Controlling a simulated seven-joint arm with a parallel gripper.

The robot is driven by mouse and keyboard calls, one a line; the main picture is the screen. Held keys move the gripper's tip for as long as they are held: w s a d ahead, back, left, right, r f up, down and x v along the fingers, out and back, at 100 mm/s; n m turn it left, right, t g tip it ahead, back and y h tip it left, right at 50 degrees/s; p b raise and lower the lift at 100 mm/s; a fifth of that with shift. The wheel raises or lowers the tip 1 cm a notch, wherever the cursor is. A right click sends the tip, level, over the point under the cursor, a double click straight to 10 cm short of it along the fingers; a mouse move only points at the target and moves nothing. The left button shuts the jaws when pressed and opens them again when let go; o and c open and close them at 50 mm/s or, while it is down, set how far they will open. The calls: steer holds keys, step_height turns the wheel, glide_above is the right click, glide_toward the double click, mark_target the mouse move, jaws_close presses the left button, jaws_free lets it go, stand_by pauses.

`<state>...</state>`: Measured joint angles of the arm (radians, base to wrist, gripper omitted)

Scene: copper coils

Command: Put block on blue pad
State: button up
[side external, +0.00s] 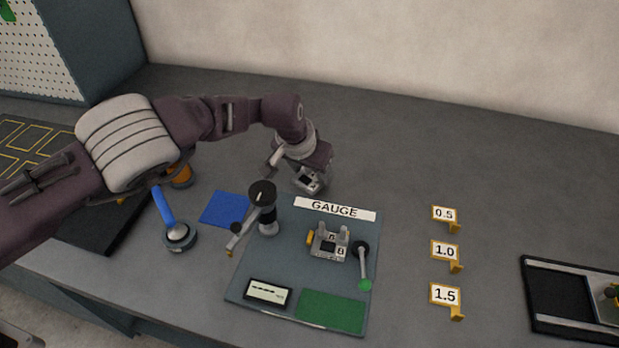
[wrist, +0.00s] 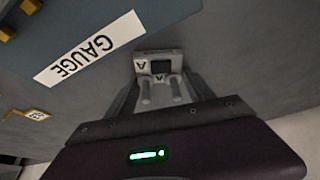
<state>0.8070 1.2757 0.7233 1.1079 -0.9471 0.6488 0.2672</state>
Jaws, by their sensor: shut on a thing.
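A grey block marked "A" (wrist: 141,64) with a dark square on its face is held between the fingers of my gripper (wrist: 160,92). In the side external view the block (side external: 310,183) is at the fingertips of my gripper (side external: 304,175), behind the gauge board. I cannot tell whether the block touches the table. The blue pad (side external: 222,208) lies flat on the table to the left of my gripper, partly hidden at its right edge by the gauge's black-topped post. Its visible part is bare.
The gauge board (side external: 275,235) carries a post with a black knob (side external: 262,193), a fixture with a block marked "B" (side external: 330,245), and a green-tipped lever (side external: 364,270). The table at the back right is clear.

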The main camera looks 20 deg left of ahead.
jaws_close()
step_height(320, 180, up, 9)
steer(key=r+n+y, duration=0.2)
steer(key=n+y, duration=0.1)
steer(key=n, duration=0.6)
glide_above(225, 200)
steer(key=d, duration=0.2)
steer(key=shift+g+y, duration=0.3)
steer(key=f, duration=0.3)
steer(key=s+f, duration=0.1)
steer(key=f, duration=0.3)
steer(key=a+f, duration=0.1)
steer(key=f, duration=0.2)
steer(key=shift+s+f, duration=0.15)
steer(key=shift+f, duration=0.05)
